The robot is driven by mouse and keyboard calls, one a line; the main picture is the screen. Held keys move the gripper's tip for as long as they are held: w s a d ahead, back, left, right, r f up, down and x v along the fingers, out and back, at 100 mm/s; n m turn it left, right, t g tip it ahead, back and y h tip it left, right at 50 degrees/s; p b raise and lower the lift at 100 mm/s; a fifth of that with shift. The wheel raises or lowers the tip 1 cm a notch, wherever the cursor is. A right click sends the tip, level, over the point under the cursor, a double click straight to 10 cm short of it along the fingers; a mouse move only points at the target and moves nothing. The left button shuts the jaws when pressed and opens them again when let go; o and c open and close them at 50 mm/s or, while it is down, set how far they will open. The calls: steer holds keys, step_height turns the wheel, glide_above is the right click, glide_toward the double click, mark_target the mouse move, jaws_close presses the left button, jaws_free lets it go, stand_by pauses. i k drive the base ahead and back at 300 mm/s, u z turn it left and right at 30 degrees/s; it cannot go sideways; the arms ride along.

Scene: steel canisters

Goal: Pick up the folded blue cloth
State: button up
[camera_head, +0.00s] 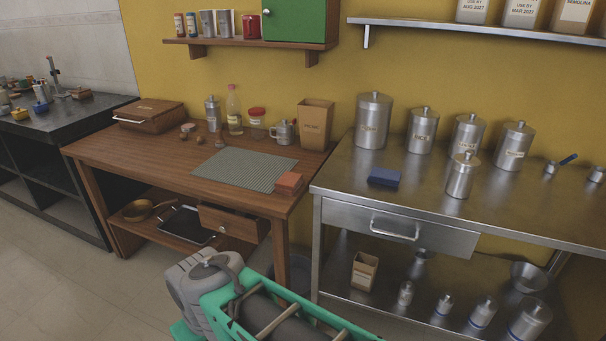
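The folded blue cloth (384,177) is a small, flat, dark blue rectangle. It lies on the steel table (335,182) near its left front part, in front of the largest canister (373,120). Nothing lies on top of it. My gripper is not in view; only grey and teal parts at the bottom of the picture show, and no fingers can be made out there.
Several lidded steel canisters stand behind and right of the cloth; a smaller one (461,176) is nearer the front. The steel top is bare around the cloth. An orange block (289,183) and grey mat (245,168) lie on the wooden table (160,164). A drawer (231,223) juts out.

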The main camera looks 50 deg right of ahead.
mark_target(391, 178)
steer(key=u, duration=2.3)
steer(key=k, duration=1.55)
steer(key=z, duration=1.85)
steer(key=i, duration=1)
